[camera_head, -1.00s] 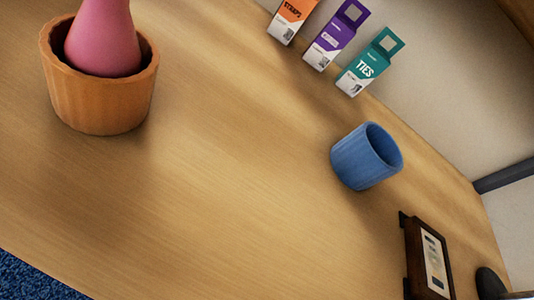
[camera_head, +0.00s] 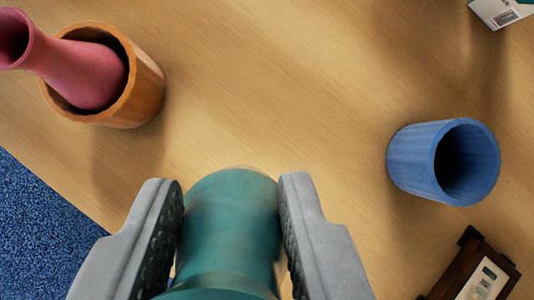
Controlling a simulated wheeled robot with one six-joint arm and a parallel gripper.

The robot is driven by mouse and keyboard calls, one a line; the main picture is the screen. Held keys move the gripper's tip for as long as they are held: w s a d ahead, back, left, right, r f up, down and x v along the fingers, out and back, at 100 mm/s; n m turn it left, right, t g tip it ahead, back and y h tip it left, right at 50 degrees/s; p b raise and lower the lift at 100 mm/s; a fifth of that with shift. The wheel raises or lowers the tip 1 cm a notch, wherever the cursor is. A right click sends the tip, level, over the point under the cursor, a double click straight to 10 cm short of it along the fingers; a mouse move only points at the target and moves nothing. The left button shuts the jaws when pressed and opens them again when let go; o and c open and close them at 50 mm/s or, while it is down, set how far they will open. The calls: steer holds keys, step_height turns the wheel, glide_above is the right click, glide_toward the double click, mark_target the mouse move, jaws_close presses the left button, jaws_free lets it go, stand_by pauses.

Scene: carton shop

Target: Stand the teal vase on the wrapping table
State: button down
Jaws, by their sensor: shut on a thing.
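The teal vase (camera_head: 230,225) is at the bottom middle of the view, between the two grey fingers of my gripper (camera_head: 236,215). My gripper is shut on it, with a dark ridged pad against each side. The lower part of the vase runs out of the picture. The wooden table top (camera_head: 270,90) lies beyond and below it. I cannot tell whether the vase touches the table.
A pink vase (camera_head: 85,70) leans in an orange ribbed pot (camera_head: 145,90) at upper left. A blue cup (camera_head: 415,160) stands at right. A dark framed object (camera_head: 470,275) is at lower right, a carton (camera_head: 498,12) at top right. Blue carpet (camera_head: 35,215) shows past the table edge. The table's middle is clear.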

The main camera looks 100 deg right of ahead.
mark_target(238, 192)
steer(key=shift+f, duration=4.8)
steer(key=shift+f, duration=0.1)
steer(key=c, duration=1)
jaws_free()
steer(key=v, duration=1.2)
steer(key=shift+s, duration=0.1)
steer(key=s+r+t, duration=0.1)
steer(key=s+t, duration=0.2)
steer(key=s, duration=0.7)
steer(key=s+r+t, duration=0.1)
steer(key=s+t, duration=0.3)
steer(key=s, duration=0.7)
steer(key=s+r+t, duration=0.1)
steer(key=s+t, duration=0.3)
steer(key=s, duration=0.7)
steer(key=shift+s+a+r+m, duration=0.1)
steer(key=shift+s+r+m, duration=0.05)
steer(key=shift+r+m, duration=0.25)
